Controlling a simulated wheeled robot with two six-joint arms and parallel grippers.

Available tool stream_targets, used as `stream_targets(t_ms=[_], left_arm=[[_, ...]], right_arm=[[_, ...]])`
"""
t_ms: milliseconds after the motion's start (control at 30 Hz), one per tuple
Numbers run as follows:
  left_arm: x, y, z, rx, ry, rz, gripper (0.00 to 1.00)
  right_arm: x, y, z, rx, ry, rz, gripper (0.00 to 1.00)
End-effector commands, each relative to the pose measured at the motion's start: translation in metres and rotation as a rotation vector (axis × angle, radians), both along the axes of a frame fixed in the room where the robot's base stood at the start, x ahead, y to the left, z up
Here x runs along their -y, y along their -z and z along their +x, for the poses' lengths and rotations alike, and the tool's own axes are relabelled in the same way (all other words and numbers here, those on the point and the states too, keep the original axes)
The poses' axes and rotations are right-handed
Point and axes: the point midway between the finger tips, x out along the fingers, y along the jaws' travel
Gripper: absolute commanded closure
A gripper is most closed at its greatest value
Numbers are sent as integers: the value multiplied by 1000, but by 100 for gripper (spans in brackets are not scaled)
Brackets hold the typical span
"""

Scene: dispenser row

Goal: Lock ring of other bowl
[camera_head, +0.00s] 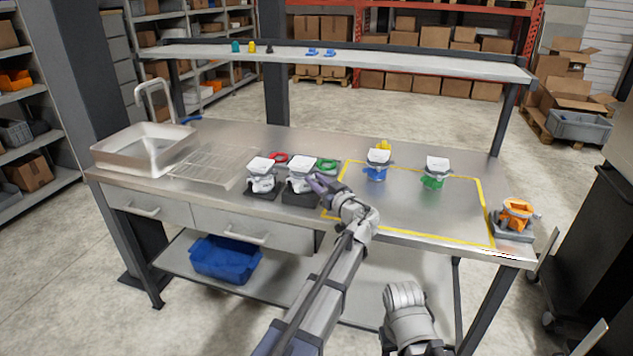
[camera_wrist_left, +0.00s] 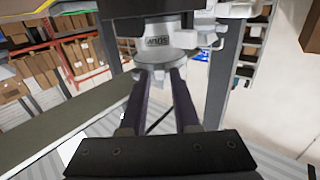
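Two grinder-like units with white tops stand side by side on dark bases, the left unit (camera_head: 262,172) and the right unit (camera_head: 300,170). My left gripper (camera_head: 318,184) is at the right side of the right unit. In the left wrist view, its two dark fingers (camera_wrist_left: 159,80) reach under a grey round collar (camera_wrist_left: 165,52) with printed lettering. A small grey tab sits at the fingertips. A gap shows between the fingers, but I cannot tell whether they grip the tab. My right arm shows at the bottom; its gripper is out of view.
A red ring (camera_head: 279,158) and a green ring (camera_head: 327,165) lie behind the units. A blue-based unit (camera_head: 377,170) and a green-based unit (camera_head: 434,178) stand inside the yellow outline. An orange unit (camera_head: 516,212) is at the right edge. A sink (camera_head: 143,150) is at left.

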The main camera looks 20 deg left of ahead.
Motion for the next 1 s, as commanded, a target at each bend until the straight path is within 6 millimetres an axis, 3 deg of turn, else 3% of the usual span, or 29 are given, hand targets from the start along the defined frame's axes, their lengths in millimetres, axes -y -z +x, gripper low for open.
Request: stream_targets(t_ms=[200, 467, 1000], left_arm=[[0, 0, 0, 0, 0, 0, 71], [0, 0, 0, 0, 0, 0, 100], [-1, 0, -3, 0, 15, 0, 100]], right_arm=[[0, 0, 0, 0, 0, 0, 50], [0, 0, 0, 0, 0, 0, 50], [0, 0, 0, 0, 0, 0, 50]])
